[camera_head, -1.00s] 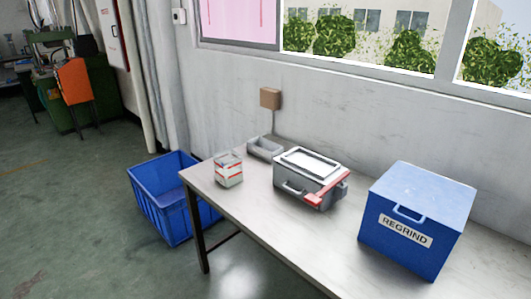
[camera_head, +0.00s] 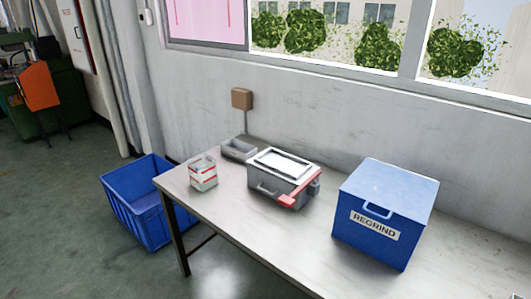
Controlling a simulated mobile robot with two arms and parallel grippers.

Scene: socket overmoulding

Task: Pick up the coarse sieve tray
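A grey box-shaped unit (camera_head: 270,188) stands on the table, with a dark-framed white panel (camera_head: 283,163) on top, a front handle and a red bar (camera_head: 299,190) along its right side. A small open grey tray (camera_head: 239,149) sits behind and left of it, near the wall. I cannot tell for sure which of these is the coarse sieve tray; no label or mesh is readable. Neither of my grippers shows in the view.
A metal-topped table (camera_head: 235,212) runs along the wall. A white carton with red bands (camera_head: 203,174) stands near its left end. A blue lidded REGRIND box (camera_head: 385,212) stands at right. A blue crate (camera_head: 135,208) on the floor is left of the table.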

